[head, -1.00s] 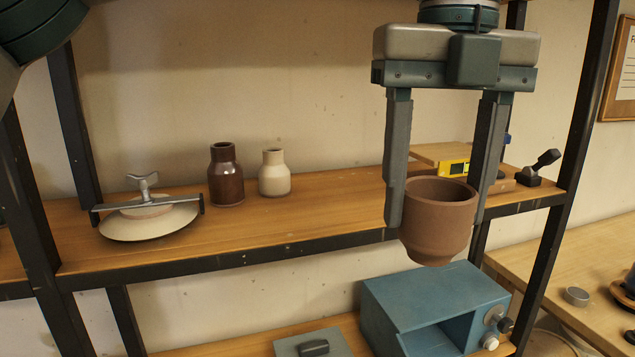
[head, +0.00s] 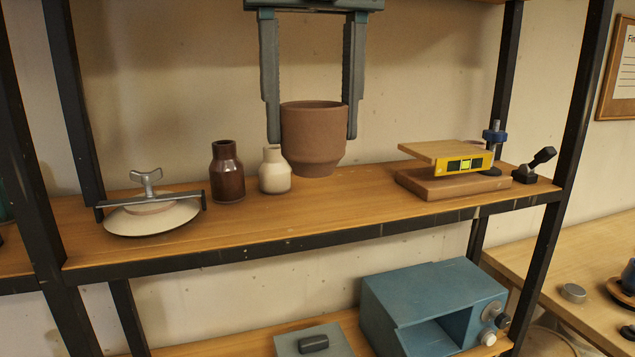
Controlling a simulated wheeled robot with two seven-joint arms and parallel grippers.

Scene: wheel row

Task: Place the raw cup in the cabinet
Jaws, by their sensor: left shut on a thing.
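My left gripper (head: 312,132) is shut on the raw cup (head: 314,145), a plain matt brown cup held upright with one finger on each side. The cup hangs over the middle wooden shelf (head: 360,215) of a black-framed rack. It overlaps the edge of a cream bottle (head: 275,172) in the picture. I cannot tell how far its base is above the board. No closed cabinet with doors shows; a blue open-fronted box (head: 400,285) stands on the lower shelf. My right gripper is not in view.
A stacked board with a yellow level (head: 465,165) and a dark clamp (head: 527,175) stand right. Bare board lies in the middle. Black posts flank the shelf.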

